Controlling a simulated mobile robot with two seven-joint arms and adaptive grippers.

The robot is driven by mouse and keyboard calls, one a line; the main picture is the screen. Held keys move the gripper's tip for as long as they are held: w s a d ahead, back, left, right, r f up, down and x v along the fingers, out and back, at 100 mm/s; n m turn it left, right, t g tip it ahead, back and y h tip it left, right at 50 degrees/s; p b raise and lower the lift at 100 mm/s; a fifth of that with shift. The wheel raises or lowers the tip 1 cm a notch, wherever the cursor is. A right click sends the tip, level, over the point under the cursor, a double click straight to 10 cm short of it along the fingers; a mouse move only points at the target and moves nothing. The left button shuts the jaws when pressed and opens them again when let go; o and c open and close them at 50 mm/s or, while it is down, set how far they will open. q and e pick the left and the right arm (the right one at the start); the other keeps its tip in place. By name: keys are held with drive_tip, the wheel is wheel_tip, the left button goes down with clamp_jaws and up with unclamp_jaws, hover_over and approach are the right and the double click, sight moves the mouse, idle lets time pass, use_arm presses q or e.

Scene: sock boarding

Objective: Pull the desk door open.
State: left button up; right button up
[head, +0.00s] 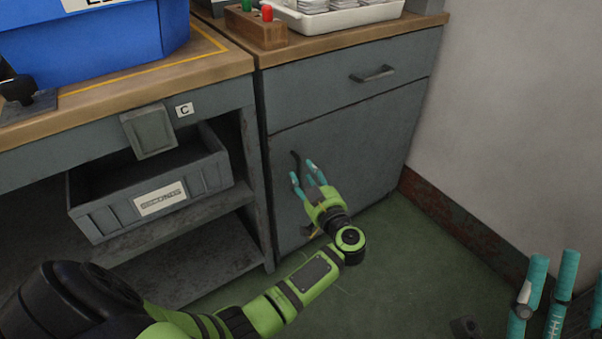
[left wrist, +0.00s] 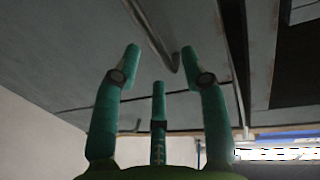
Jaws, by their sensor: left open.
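The grey desk door (head: 350,145) is the lower front of the right-hand cabinet, and it looks shut. Its dark handle (head: 296,163) is on the door's left side, partly hidden by my fingers. My left gripper (head: 311,174) is open, its teal fingers pointing at the door close to the handle. In the left wrist view the handle (left wrist: 151,36) runs ahead of and between the two outer fingertips. I cannot tell whether they touch it. My right gripper (head: 555,265) shows at the lower right, cut off by the frame, its fingers apart and empty.
A drawer (head: 330,97) with its own handle sits above the door. Left of it is a workbench with a grey bin (head: 155,190) on a shelf. A white wall (head: 510,100) stands close on the right. Green floor (head: 420,270) is open before the cabinet.

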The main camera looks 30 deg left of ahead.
use_arm(q)
drive_tip(key=shift+b+x, duration=0.5)
drive_tip(key=shift+x, duration=1.35)
clamp_jaws()
drive_tip(key=shift+d, duration=0.1)
